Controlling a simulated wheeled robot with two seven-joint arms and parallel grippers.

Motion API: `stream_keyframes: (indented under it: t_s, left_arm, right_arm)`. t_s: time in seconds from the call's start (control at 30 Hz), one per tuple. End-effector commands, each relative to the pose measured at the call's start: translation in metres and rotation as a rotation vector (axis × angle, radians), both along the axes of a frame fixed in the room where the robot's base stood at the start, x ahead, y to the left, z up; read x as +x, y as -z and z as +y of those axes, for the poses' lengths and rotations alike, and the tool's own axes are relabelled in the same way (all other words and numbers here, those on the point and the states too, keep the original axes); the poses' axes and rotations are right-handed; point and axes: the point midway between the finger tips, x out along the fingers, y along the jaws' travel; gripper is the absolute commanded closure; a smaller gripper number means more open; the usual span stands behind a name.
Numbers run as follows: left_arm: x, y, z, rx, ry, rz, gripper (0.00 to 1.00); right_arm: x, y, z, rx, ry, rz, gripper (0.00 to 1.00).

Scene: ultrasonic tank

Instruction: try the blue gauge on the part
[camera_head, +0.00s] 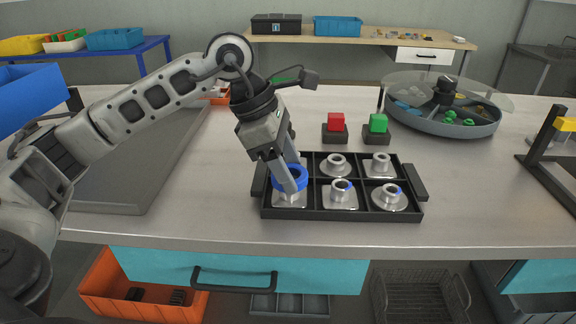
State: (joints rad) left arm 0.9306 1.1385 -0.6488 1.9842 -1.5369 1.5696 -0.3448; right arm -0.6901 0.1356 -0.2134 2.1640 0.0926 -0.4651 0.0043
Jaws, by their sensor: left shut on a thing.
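The blue gauge (291,184) is a thick blue ring. My left gripper (292,180) is shut on it and holds it at the front-left compartment of the black tray (318,214). A metal part (290,199) with a square base lies in that compartment, directly under the ring. I cannot tell whether the ring is around the part's boss or just above it. Other flanged metal parts sit in the tray, among them a front-middle one (341,193) and a front-right one (389,197), both with small blue marks. The back-left compartment is partly hidden by the gripper. My right gripper is not in view.
Behind the tray stand a red block (335,122) and a green block (378,124) on black bases. A round grey tank (447,118) with a clear cover is at the back right. A dark grey mat (150,165) lies left. A black stand (545,150) is at the right edge.

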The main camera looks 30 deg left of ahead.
Motion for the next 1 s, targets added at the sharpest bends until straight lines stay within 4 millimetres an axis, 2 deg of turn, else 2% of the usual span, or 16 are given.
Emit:
stream_keyframes:
  t_s: [0.33, 1.0]
  left_arm:
    - [-0.001, -0.001, -0.001, 0.001, 0.002, 0.007, 0.75]
    - [0.000, -0.030, 0.000, 0.000, 0.000, 0.001, 0.75]
  right_arm:
    - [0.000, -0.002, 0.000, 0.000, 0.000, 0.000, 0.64]
    - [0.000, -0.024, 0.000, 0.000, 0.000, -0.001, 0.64]
